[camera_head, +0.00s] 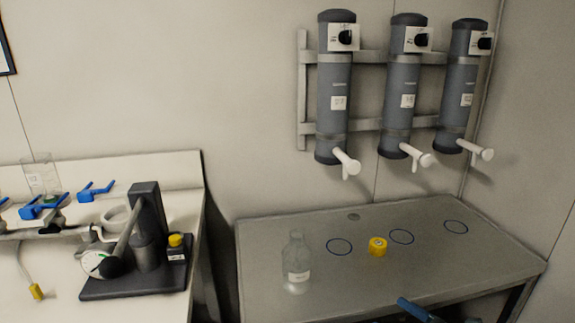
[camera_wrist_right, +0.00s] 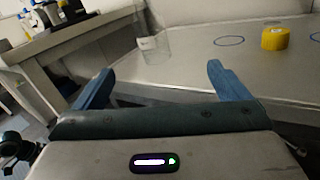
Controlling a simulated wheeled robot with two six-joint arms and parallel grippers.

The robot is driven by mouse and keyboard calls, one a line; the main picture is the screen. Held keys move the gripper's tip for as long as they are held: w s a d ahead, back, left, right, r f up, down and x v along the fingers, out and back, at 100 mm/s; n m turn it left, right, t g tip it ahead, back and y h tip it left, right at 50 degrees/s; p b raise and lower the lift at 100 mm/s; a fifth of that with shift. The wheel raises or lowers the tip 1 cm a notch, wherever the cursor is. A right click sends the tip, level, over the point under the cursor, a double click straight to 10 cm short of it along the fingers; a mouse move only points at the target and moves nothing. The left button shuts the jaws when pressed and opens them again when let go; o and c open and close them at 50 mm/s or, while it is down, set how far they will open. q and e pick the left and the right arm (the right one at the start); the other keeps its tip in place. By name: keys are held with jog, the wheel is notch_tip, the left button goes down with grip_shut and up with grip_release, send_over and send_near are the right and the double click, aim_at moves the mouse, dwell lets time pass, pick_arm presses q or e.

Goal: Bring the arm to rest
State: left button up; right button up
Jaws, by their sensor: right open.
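My right gripper (camera_wrist_right: 158,88) is open and empty in the right wrist view, its two blue fingers spread apart near the edge of the metal table. In the head view only a blue finger (camera_head: 418,310) of it shows at the bottom edge, in front of the table. My left gripper is not in view. A clear bottle with a label (camera_head: 297,262) stands upright on the table at the front left. A yellow cap (camera_head: 377,247) sits on the table to its right; it also shows in the right wrist view (camera_wrist_right: 275,38). The gripper touches neither.
The metal table (camera_head: 430,267) has several blue circles, apparently empty. Three grey dispensers (camera_head: 335,90) with white spouts hang on the wall above. A white bench (camera_head: 40,295) at left holds a black stand device (camera_head: 147,240) and a small yellow-capped bottle (camera_head: 176,250).

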jog(key=w+d+f+m+t+h+p, duration=0.25)
jog(key=d+f+m+h, duration=0.5)
jog(key=f+m, duration=0.7)
jog(key=s+d+f+m+g+h+p, duration=0.1)
jog(key=s+d+f+m+h, duration=0.2)
jog(key=f+m, duration=0.35)
jog(key=s+d+f+m+g+h+p, duration=0.1)
jog(key=s+d+f+m+g+h, duration=0.15)
jog(key=f+m, duration=0.45)
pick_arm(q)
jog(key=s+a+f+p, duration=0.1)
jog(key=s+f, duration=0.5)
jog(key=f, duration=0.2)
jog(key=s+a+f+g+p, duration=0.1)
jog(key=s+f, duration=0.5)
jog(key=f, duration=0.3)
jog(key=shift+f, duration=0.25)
pick_arm(e)
jog(key=s+a+f+m+g, duration=0.2)
jog(key=s+f+m+g, duration=0.3)
jog(key=s+f, duration=0.7)
jog(key=s+a+f+m+g, duration=0.3)
jog(key=s+f+m+g, duration=0.2)
jog(key=s+f, duration=0.8)
jog(key=s+m, duration=0.3)
jog(key=s, duration=0.4)
jog(key=shift+s+a+m+g, duration=0.25)
jog(key=shift+a+m+g, duration=0.05)
jog(key=shift+g, duration=0.1)
